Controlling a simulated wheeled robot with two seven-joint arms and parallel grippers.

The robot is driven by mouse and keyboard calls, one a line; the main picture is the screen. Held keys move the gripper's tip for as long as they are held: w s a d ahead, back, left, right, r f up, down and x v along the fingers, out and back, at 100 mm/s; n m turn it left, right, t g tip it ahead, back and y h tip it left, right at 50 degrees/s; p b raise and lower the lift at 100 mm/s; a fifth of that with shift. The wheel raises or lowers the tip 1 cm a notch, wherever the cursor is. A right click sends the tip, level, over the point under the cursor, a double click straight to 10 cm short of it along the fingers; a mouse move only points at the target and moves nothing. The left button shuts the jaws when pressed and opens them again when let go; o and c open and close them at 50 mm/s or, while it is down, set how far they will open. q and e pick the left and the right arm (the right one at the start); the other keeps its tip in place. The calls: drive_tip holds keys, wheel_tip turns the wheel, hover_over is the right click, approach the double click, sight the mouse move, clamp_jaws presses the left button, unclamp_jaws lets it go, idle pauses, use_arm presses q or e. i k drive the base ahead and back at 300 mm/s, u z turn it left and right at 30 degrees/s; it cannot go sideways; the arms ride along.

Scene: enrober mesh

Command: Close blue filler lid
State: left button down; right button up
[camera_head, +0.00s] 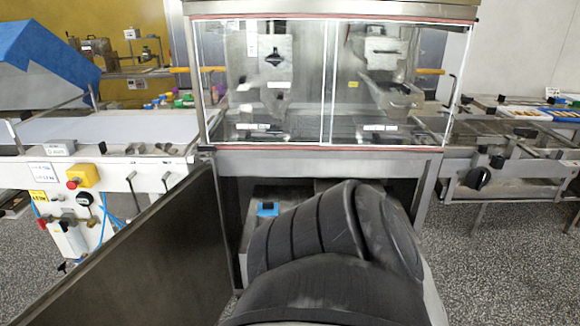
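A small blue piece (268,209), which looks like the blue filler lid, sits on top of a grey box (256,228) inside the open lower cabinet of the machine. It is too small to tell whether the lid is raised or flat. A large dark ribbed shape in the foreground, which looks like part of my own body, hides the right part of the cabinet opening. Neither of my grippers shows in the head view.
The cabinet door (130,262) stands swung open toward me at the left. Above is the machine's clear-windowed housing (326,150). A conveyor (130,127) with a red stop button (72,184) stands left; another conveyor (515,174) runs right. Speckled floor (480,270) is clear at right.

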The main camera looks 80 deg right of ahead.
sight(265, 208)
drive_tip(key=z, duration=2.65)
